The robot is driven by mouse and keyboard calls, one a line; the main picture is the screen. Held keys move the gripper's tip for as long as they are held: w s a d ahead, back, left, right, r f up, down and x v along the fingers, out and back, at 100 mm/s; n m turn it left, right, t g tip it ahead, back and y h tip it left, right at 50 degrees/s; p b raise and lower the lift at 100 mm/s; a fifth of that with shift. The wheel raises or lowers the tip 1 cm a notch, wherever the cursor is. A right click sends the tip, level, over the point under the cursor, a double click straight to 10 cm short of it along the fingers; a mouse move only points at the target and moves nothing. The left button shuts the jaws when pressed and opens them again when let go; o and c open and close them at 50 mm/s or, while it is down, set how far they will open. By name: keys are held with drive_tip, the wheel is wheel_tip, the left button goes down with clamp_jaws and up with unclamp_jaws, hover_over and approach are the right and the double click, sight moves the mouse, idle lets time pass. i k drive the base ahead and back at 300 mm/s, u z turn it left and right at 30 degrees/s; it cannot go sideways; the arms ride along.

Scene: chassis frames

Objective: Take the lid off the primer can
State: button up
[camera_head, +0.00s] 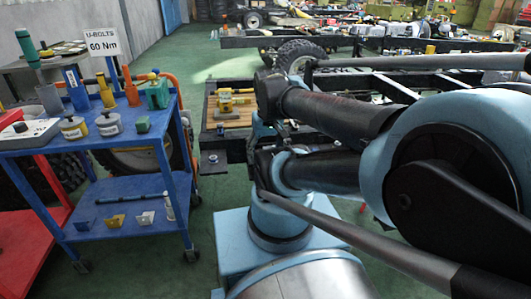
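Two small cans stand on the top shelf of the blue cart at the left. One is a grey can with a pale label (73,127). The other is a grey can with a yellow patch on top (108,123), just right of it. Both stand upright and look closed. The labels are too small to read, so I cannot tell which is the primer can. My arm fills the right and middle of the view, well to the right of both cans. I cannot make out my gripper's fingers anywhere in the view.
A red cart stands front left. Green floor (215,215) is open right of the cart.

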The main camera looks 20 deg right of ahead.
sight(107, 117)
drive_tip(key=u, duration=1.25)
